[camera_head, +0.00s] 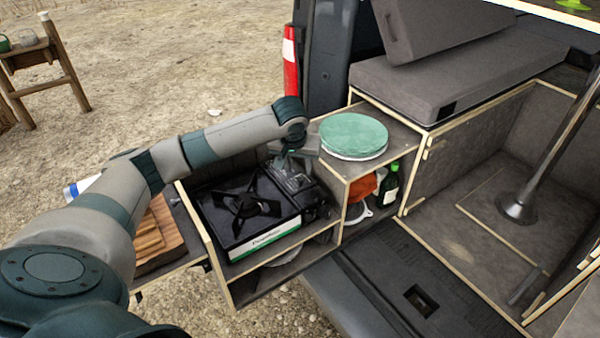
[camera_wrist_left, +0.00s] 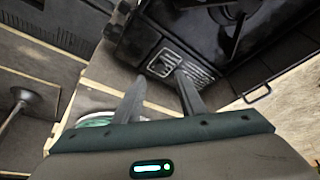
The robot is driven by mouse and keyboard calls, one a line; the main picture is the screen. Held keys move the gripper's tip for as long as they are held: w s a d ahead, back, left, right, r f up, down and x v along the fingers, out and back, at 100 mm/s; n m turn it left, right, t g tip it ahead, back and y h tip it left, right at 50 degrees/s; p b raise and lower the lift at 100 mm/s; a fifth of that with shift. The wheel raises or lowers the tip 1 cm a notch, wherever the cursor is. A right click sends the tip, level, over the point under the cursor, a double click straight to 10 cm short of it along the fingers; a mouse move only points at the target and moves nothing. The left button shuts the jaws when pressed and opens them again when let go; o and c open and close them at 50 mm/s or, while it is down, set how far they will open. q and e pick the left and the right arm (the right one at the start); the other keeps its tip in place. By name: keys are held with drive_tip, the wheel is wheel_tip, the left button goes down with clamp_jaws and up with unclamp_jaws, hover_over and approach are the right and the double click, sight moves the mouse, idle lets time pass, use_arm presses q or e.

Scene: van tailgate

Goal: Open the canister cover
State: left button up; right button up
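The black camping stove (camera_head: 243,206) sits on the pull-out shelf. Its canister cover (camera_head: 294,180) is the dark, slotted panel at the stove's right end, and it looks closed. In the left wrist view the cover (camera_wrist_left: 180,64) shows a pale printed label and slots, just beyond my fingertips. My left gripper (camera_head: 286,160) is over the cover's far edge, pointing down. In the wrist view its two fingers (camera_wrist_left: 160,82) are spread with nothing between them. I cannot tell whether a fingertip touches the cover. My right gripper is not in view.
A green round lid or plate stack (camera_head: 353,135) stands on the box top right of the gripper. A dark bottle (camera_head: 389,185) and an orange item (camera_head: 362,187) sit in the compartment below. A wooden board (camera_head: 158,235) lies left of the stove.

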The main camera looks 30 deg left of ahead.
sight(301, 178)
use_arm(q)
drive_tip(key=shift+p+x, duration=0.55)
drive_tip(key=shift+x, duration=2.5)
drive_tip(key=shift+c, duration=0.6)
clamp_jaws()
